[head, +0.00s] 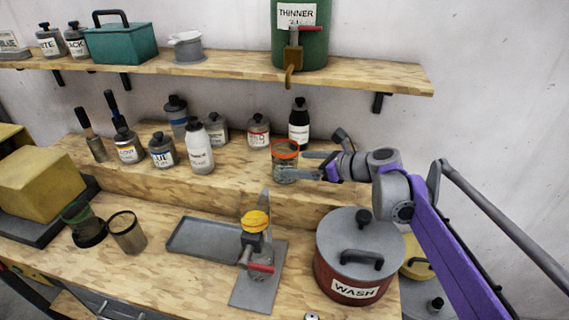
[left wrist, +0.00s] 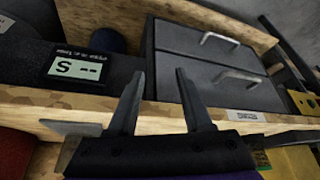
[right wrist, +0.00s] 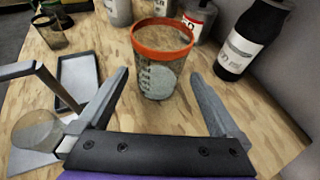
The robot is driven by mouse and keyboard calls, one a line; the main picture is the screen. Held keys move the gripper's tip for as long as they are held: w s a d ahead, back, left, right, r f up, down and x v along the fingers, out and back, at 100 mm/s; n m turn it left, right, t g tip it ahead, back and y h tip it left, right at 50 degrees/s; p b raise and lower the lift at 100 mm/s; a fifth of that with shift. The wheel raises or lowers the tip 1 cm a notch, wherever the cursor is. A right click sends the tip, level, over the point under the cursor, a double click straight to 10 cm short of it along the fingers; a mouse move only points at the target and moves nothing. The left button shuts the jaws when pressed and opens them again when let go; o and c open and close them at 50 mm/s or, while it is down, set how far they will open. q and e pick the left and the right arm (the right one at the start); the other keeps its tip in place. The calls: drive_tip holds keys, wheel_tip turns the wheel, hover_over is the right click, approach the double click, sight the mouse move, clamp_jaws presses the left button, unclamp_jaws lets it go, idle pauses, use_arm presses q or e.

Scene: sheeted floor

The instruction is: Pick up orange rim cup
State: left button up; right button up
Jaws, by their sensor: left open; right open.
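The orange rim cup (head: 284,158) is a see-through cup with an orange rim, upright on the raised wooden step in the head view. In the right wrist view the orange rim cup (right wrist: 160,60) stands just beyond the fingertips, centred in the gap, with clear wood around its base. My right gripper (head: 300,166) is open and empty, reaching in from the right at the cup; it also shows in the right wrist view (right wrist: 160,85). My left gripper (left wrist: 158,75) is open and empty in the left wrist view, facing grey drawers and a scale display. It is not visible in the head view.
Several labelled bottles (head: 200,150) stand left of the cup, and a dark bottle (head: 299,124) stands behind it. A red WASH pot (head: 350,280) sits in front right. A grey tray (head: 200,238) and a yellow-topped device (head: 256,222) lie in front. A shelf (head: 230,72) runs above.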

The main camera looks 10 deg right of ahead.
sight(285, 164)
drive_tip(key=shift+w+a+f, duration=0.3)
drive_tip(key=shift+w, duration=0.2)
drive_tip(key=x, duration=0.4)
drive_tip(key=shift+w+a+f, duration=0.15)
drive_tip(key=shift+a+f, duration=0.1)
drive_tip(key=shift+a, duration=0.1)
drive_tip(key=shift+c, duration=1.3)
drive_tip(key=c, duration=1)
